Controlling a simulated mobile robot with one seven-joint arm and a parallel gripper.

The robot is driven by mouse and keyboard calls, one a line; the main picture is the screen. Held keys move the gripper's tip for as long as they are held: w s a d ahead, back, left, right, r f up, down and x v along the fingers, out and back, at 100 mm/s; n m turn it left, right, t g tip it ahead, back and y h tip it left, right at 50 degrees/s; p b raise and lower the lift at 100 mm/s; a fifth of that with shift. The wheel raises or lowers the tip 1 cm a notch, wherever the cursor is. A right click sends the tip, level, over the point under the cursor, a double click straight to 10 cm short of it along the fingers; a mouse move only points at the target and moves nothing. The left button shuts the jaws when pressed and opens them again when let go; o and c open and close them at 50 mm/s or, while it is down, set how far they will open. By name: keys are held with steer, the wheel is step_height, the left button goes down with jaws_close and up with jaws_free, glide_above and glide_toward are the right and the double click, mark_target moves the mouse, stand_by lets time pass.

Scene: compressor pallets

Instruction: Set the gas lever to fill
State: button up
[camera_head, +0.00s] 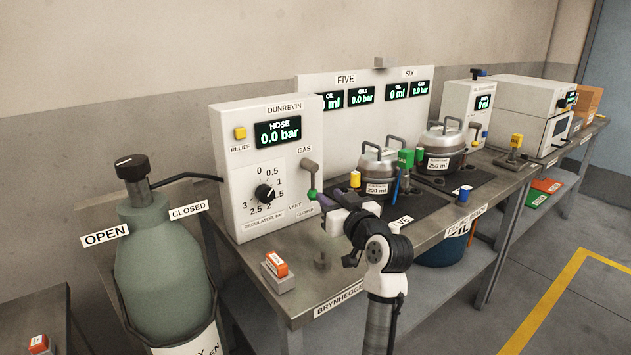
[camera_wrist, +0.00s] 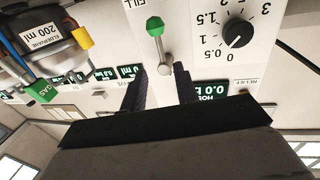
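The gas lever (camera_head: 310,179) is on the white Dunrevin panel (camera_head: 226,150), under the GAS label. It hangs roughly downward from a grey pivot to a green knob. In the wrist view, which looks upside down, the gas lever (camera_wrist: 160,47) has its green knob near the FILL label (camera_wrist: 134,3). In the head view VENT shows at the lower left of the knob, and FILL is hidden. My gripper (camera_head: 322,203) is close to the knob. In the wrist view my gripper (camera_wrist: 160,82) is open, its fingers apart on either side below the pivot; contact is unclear.
The regulator dial (camera_head: 265,194) is left of the lever, and the hose display (camera_head: 278,133) reads 0.0 bar. A green gas cylinder (camera_head: 160,258) stands at the left. Metal pots (camera_head: 380,165) stand to the right. An orange-topped block (camera_head: 276,265) sits at the bench's front.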

mark_target(314, 181)
steer(key=p+x, duration=0.1)
steer(key=x, duration=0.8)
steer(key=shift+s, duration=0.1)
jaws_close()
